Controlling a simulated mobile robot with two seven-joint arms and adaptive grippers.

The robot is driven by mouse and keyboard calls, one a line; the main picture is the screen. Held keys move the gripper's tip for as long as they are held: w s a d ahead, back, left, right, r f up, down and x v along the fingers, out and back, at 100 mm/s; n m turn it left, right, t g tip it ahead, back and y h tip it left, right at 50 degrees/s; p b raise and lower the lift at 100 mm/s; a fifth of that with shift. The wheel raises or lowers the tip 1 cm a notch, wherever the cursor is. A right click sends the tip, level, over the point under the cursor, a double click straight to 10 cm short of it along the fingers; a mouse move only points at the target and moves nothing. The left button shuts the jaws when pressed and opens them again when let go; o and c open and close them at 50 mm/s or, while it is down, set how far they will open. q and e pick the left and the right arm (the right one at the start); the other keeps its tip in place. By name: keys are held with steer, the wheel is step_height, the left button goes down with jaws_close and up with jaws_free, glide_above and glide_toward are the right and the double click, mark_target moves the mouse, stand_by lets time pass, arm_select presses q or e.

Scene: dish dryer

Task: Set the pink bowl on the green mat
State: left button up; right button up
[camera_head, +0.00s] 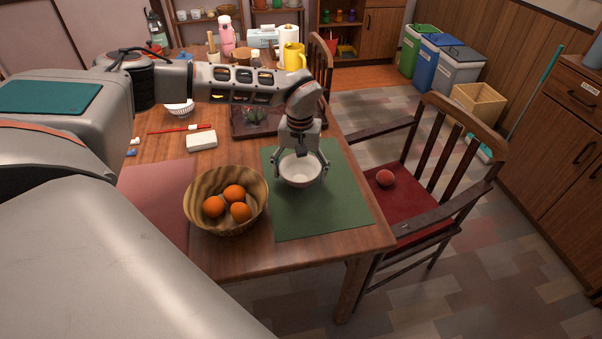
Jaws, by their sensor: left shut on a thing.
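The pink bowl (300,172), pale with a faint pink tint, is upright over the upper middle of the green mat (325,215). My left gripper (300,165) points down from above, with its fingers on either side of the bowl's rim, shut on the bowl. I cannot tell whether the bowl's base touches the mat or is slightly above it. The mat lies flat near the table's right corner, and its lower part is bare. My right gripper is not in view.
A woven basket (205,222) with oranges stands just left of the mat. A pink mat (160,190), a white block (201,141) and a dark tray (240,124) are also on the wooden table.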

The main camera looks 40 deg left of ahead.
arm_select(q)
steer(key=shift+r, duration=0.15)
steer(key=o, duration=1.3)
steer(key=shift+f, duration=0.2)
